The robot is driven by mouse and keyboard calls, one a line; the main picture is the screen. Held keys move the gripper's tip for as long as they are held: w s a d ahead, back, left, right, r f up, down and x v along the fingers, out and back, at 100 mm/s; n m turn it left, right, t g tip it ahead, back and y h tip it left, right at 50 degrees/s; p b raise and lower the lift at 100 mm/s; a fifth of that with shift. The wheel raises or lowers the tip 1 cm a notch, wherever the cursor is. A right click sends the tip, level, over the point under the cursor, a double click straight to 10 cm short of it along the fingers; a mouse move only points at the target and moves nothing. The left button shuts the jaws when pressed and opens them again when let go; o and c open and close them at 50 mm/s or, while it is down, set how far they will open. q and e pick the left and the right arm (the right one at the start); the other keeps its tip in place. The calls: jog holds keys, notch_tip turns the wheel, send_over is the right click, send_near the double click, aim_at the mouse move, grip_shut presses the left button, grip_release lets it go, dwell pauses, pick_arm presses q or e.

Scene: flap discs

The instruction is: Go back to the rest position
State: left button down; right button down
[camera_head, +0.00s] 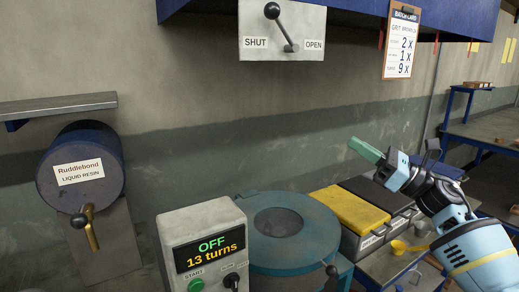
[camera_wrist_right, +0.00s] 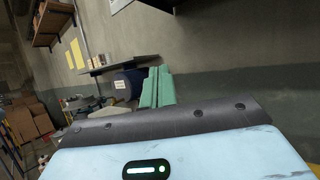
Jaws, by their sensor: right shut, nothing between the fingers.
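My right gripper (camera_head: 366,151) is shut and empty, with green fingers, at the right of the head view. It is raised in the air above the yellow-lidded bin (camera_head: 352,208) and points up and to the left. In the right wrist view its green fingers (camera_wrist_right: 157,87) show close together above my light blue wrist housing. My left gripper is in neither view.
A mixer with a teal round top (camera_head: 290,235) stands behind a control box (camera_head: 205,250) reading OFF, 13 turns. A resin drum (camera_head: 80,172) is at left. A SHUT/OPEN lever panel (camera_head: 282,32) and a batch card (camera_head: 402,42) hang above. A yellow scoop (camera_head: 405,247) lies near the bins.

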jog(key=s+f+m+t+h, duration=0.2)
jog(key=s+f+m+h, duration=0.25)
jog(key=f+m, duration=0.7)
jog(key=s+a+f+m+t+h, duration=0.1)
jog(key=s+f+m+t+h, duration=0.3)
jog(key=f+m, duration=0.75)
jog(key=s+f+m+t+h, duration=0.1)
jog(key=s+f+m+h, duration=0.55)
jog(key=f, duration=0.85)
jog(key=s+f+m+g+h, duration=0.1)
jog(key=s+f+m+g, duration=0.2)
jog(key=s, duration=0.7)
jog(key=s+f+m+g+h, duration=0.1)
jog(key=s+f+m+g, duration=0.2)
jog(key=s+f+m, duration=0.5)
jog(key=s+f+m+g+h, duration=0.1)
jog(key=s+f+m+g, duration=0.2)
jog(key=s, duration=0.9)
notch_tip(320, 180, down, 5)
jog(key=m, duration=0.3)
jog(key=shift+a+p, duration=0.3)
jog(key=shift+a, duration=0.05)
